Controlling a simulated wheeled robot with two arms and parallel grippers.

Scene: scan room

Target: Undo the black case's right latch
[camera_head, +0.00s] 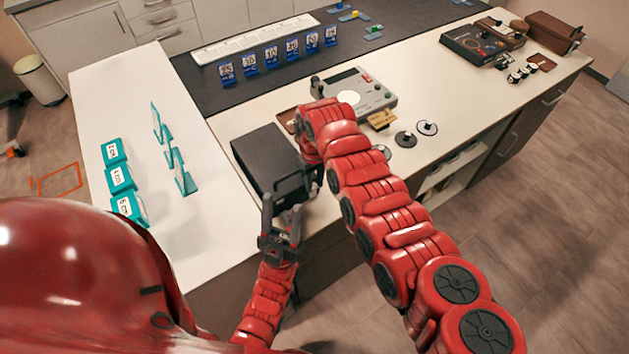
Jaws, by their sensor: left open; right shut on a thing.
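The black case (268,152) sits on the white counter near its front edge, lid down. My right gripper (311,180) is at the case's front right corner, below the bent red arm. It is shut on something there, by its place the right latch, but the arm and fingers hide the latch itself. My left gripper (281,204) is open and empty, fingers up, just in front of the case's front side. I cannot tell whether it touches the case.
A grey device (355,92) with a white dial stands behind my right arm. Teal labelled blocks (120,178) and teal holders (181,172) stand on the left counter. Blue number cards (271,57) line the dark mat (205,92).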

